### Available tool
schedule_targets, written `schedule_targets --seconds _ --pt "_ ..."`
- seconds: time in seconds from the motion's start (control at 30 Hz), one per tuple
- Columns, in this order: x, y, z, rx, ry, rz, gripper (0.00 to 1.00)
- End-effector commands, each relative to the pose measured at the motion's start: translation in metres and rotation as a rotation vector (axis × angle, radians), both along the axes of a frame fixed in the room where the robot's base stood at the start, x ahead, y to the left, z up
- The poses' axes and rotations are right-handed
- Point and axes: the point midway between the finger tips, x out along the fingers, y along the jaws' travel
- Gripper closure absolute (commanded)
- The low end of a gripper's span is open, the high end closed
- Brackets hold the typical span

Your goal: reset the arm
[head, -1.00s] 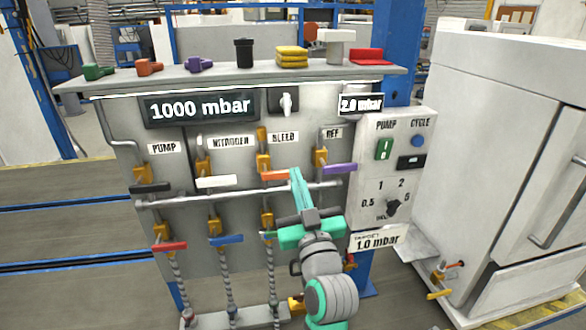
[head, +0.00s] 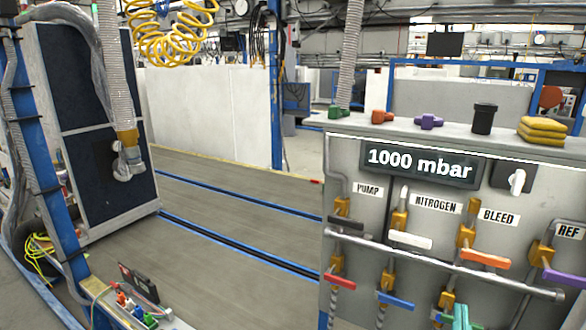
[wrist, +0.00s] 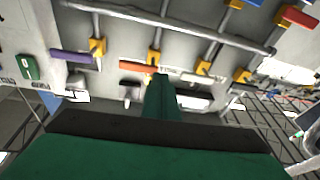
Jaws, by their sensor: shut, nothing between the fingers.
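My gripper (wrist: 161,82) shows in the wrist view as a green body with its fingers shut together and nothing between them. Only its teal tip (head: 460,314) shows at the bottom edge of the head view; the rest of my arm is out of frame. In the wrist view, which looks upside down, the fingertips overlap the panel near the orange handle (wrist: 138,67) and the white handle (wrist: 197,78). I cannot tell how far they are from the panel. The orange handle (head: 485,258) also shows in the head view, above and right of the tip.
The valve panel (head: 345,165) fills the right of the head view, with a 1000 mbar display (head: 420,163). Its red handle (head: 337,281), blue handle (head: 396,301) and purple handle (head: 565,279) stick out. Open floor (head: 215,205) lies left. A blue post (head: 50,180) stands far left.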

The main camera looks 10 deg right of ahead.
Motion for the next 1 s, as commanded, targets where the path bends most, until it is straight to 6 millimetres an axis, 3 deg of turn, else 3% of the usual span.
schedule_targets --seconds 0.03,0.1,0.47,0.77,1.0 --pt "0.006 0.016 -0.022 0.017 0.021 0.02 1.0" --pt "0.01 0.034 -0.046 0.033 0.039 0.042 1.0" --pt "0.007 0.141 -0.157 0.101 0.142 0.17 1.0" --pt "-0.03 0.232 -0.226 0.145 0.228 0.293 1.0" --pt "-0.079 0.3 -0.265 0.177 0.298 0.4 1.0"
